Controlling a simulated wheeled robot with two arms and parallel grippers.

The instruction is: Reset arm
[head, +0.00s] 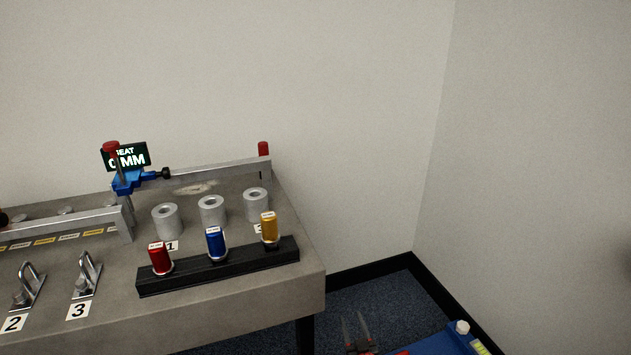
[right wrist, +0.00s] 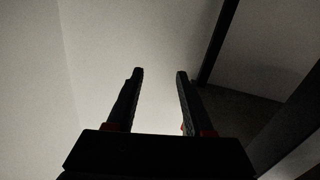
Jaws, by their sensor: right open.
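My right gripper (head: 356,328) shows at the bottom of the head view, in front of the dark blue carpet and to the right of the bench. It points upward, open and empty. In the right wrist view its two dark fingers (right wrist: 159,75) stand apart with only bare wall between them. It touches nothing that I can see. Part of my own blue arm shows beside it at the lower right. My left gripper is not in view.
A grey bench (head: 235,315) fills the left. It bears a black rack (head: 220,272) with red (head: 160,258), blue (head: 216,243) and yellow (head: 269,228) plugs, grey cylinders (head: 212,209), metal shackles (head: 86,274) and a small display (head: 127,157). Walls meet at the right; carpet (head: 375,295) is clear.

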